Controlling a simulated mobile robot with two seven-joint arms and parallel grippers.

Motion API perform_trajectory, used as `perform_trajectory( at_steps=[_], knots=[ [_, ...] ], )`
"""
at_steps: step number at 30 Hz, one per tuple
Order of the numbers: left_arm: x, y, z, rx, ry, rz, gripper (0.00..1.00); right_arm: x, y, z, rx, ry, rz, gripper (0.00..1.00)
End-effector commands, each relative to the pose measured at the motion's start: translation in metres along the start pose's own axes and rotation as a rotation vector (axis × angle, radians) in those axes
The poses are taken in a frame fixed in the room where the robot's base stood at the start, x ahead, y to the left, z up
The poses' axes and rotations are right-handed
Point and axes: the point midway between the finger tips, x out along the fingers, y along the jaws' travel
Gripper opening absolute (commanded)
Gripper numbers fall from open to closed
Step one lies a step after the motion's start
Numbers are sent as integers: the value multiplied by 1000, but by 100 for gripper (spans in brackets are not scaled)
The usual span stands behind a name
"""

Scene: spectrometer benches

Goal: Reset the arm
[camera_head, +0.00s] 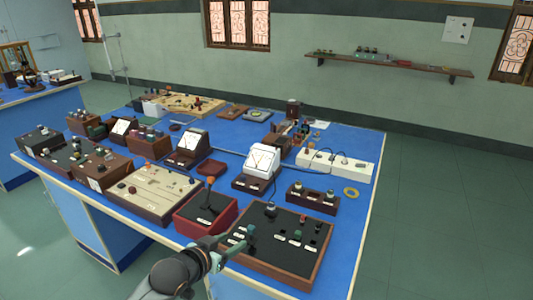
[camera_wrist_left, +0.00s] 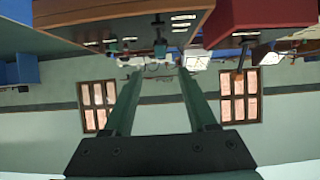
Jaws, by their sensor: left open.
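My left gripper (camera_head: 248,238) reaches in from the bottom of the head view. It is at the front left edge of a black-topped wooden panel box (camera_head: 285,258), close to a small knob there; I cannot tell if it touches. In the left wrist view, which looks upside down, its two green fingers (camera_wrist_left: 157,72) stand apart with nothing between them. The same panel box (camera_wrist_left: 75,30) shows at the top of that view. My right gripper is in neither view.
A red box (camera_head: 207,213) with a lever stands left of the panel box, also in the left wrist view (camera_wrist_left: 255,15). A white meter (camera_head: 262,160), a white socket strip (camera_head: 340,165) and several instruments crowd the blue bench (camera_head: 350,215). Floor is clear at right.

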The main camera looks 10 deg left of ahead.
Motion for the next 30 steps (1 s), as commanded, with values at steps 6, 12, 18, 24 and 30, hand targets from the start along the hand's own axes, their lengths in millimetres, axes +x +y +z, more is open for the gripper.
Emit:
perform_trajectory(
  at_steps=[6,12,18,24,30],
  knots=[
    [-10,22,64,-41,-41,17,57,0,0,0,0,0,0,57],
    [-44,48,158,-95,-103,3,57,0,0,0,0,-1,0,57],
    [-95,66,240,-127,-181,-44,57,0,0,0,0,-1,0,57],
    [-133,74,283,-128,-236,-81,57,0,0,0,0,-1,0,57],
    [-141,75,291,-125,-246,-90,57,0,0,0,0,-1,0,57]
  ],
)
